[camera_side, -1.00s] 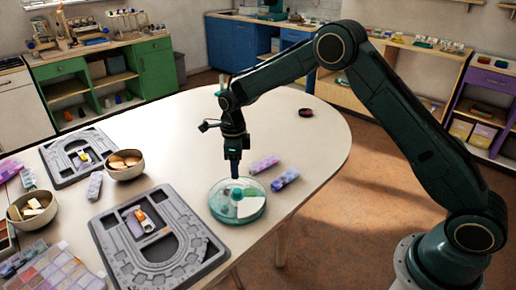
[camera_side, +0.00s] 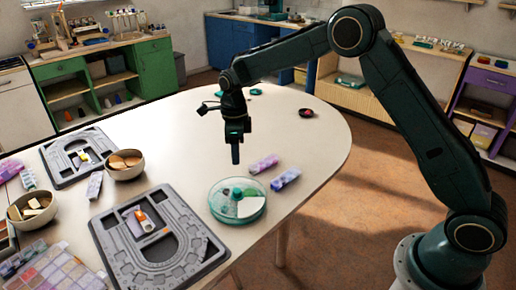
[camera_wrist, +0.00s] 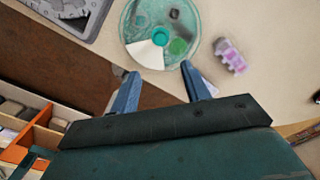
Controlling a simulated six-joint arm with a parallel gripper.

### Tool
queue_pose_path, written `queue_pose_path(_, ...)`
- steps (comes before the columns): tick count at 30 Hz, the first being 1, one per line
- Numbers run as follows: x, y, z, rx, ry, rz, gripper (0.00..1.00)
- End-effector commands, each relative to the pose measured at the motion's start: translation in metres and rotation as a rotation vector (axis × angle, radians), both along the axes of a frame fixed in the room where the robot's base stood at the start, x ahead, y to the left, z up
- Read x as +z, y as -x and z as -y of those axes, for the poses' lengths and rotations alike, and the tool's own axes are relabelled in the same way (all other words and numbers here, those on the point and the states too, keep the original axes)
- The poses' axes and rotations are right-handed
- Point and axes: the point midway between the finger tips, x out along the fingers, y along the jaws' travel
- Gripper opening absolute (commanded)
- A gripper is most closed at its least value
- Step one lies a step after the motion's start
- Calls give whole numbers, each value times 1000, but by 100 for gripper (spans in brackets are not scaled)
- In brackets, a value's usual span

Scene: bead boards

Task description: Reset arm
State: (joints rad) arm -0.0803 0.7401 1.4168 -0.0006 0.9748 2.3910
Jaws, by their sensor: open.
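My gripper (camera_side: 236,154) hangs above the table, higher than the round divided dish and apart from it. In the wrist view my gripper's two blue fingers (camera_wrist: 160,92) are spread, with nothing between them. The round clear dish (camera_side: 219,216) has teal, green and white sections and sits near the table's front edge. The dish also shows in the wrist view (camera_wrist: 131,22), just beyond the fingers.
A grey bead board (camera_side: 112,257) lies left of the dish, with another (camera_side: 58,172) behind it. Two bowls (camera_side: 125,174) (camera_side: 24,215) stand at left. Purple bead tubes (camera_side: 263,164) (camera_side: 285,179) lie right of the dish. A small dark red dish (camera_side: 306,113) sits farther back. The table's back middle is mostly clear.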

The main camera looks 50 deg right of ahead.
Motion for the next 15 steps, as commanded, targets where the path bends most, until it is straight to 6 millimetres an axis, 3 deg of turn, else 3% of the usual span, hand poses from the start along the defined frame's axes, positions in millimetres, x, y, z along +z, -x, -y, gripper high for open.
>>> queue_pose_path(8, 53, 25, 7, 229, 5, 55, 47)
queue_pose_path(15, 105, 64, 15, 513, 27, 113, 47)
